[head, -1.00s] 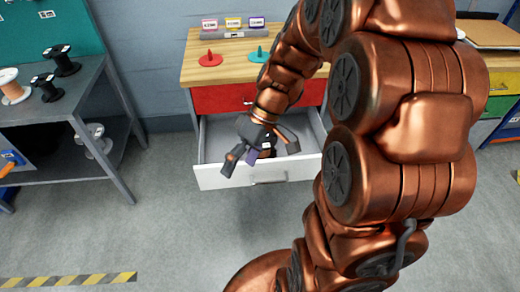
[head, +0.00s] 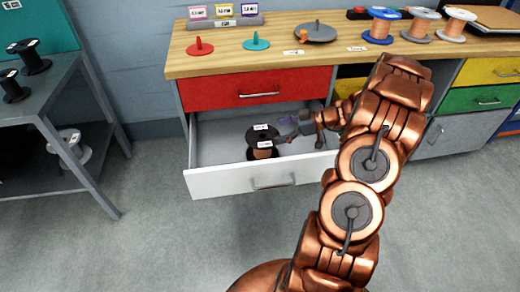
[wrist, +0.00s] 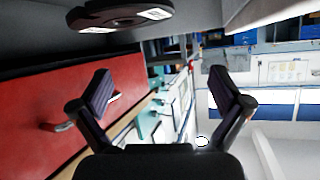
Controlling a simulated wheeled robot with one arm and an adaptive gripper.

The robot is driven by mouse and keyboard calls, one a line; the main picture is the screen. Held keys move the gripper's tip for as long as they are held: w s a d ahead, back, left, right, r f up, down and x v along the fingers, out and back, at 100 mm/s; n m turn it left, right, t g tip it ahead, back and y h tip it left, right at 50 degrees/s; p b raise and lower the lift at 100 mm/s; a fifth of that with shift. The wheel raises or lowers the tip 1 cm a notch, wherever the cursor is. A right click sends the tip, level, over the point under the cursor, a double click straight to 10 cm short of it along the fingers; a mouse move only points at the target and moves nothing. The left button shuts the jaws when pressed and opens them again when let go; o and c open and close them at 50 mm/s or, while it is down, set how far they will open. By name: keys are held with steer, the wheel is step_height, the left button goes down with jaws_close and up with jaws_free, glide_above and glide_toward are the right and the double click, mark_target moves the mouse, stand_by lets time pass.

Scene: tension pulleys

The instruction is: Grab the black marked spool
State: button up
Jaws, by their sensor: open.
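A black spool (head: 262,136) with white labels and copper-coloured wire stands in the open white drawer (head: 240,180). Its black flange with white labels also shows at the top of the wrist view (wrist: 122,14). My gripper (head: 289,129) is to the right of the spool, at drawer height, with a visible gap between its fingers. In the wrist view my gripper (wrist: 163,92) has its two fingers wide apart with nothing between them. The spool lies beyond the fingers, outside the gap. I cannot tell whether a finger touches the flange.
A closed red drawer (head: 258,88) sits just above the open one, under the wooden top (head: 290,60). Several wire spools stand on that top, including a blue one (head: 381,25). A grey shelf at left holds other black spools (head: 32,56). The floor in front is clear.

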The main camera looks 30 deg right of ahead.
mark_target(268, 143)
steer(key=d+f+t+b, duration=0.1)
steer(key=d+f+b, duration=0.35)
steer(key=f, duration=0.35)
steer(key=shift+h, duration=0.4)
steer(key=shift+w+r+b+x, duration=0.15)
steer(key=shift+b+x, duration=0.1)
steer(key=shift+x, duration=1.1)
steer(key=shift+r+b+x, duration=0.1)
steer(key=shift+b+x, duration=0.1)
steer(key=shift+x, duration=1.2)
steer(key=shift+w+r+b+x, duration=0.15)
steer(key=shift+b+x, duration=0.1)
steer(key=shift+x, duration=1.1)
steer(key=c, duration=1.8)
steer(key=shift+r, duration=0.1)
